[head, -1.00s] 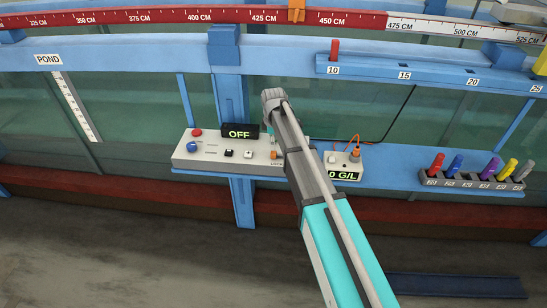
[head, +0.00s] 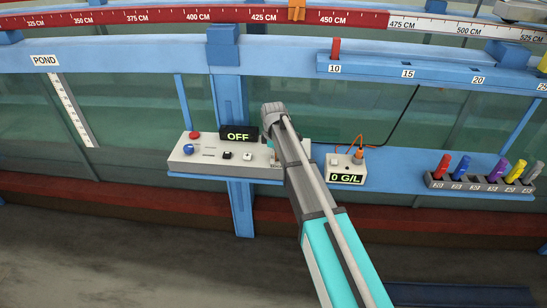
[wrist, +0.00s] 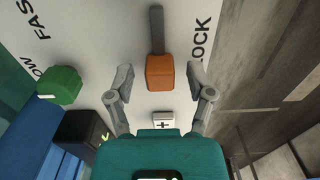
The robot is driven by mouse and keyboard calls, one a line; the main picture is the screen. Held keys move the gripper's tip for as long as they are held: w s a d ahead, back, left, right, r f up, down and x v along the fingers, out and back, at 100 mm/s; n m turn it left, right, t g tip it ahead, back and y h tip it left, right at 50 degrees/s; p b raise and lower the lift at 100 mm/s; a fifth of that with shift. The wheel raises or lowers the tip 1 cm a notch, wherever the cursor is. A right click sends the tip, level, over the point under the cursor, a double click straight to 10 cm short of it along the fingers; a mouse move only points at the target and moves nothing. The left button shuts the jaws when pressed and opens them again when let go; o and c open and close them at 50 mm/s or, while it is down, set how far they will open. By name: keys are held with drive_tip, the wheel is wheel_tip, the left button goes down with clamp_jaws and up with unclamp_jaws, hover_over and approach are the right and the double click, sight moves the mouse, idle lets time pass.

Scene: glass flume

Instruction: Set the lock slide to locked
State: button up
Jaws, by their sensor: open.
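The lock slide is an orange block (wrist: 160,72) on a pale panel (wrist: 95,30) in the wrist view. A dark slot runs from the block toward the top of the picture, and the block is at the slot's lower end. Lettering reading LOCK stands right of the slot. My gripper (wrist: 160,80) is open, one finger on each side of the block, with visible gaps and no clear contact. In the head view my arm hides the slide at the right end of the control box (head: 190,163); the fingertips are hidden there too.
A green knob (wrist: 60,85) and a white plus button (wrist: 163,119) lie near the fingers.

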clamp_jaws()
drive_tip(key=shift+d, duration=1.15)
unclamp_jaws()
drive_tip(key=shift+d, duration=0.1)
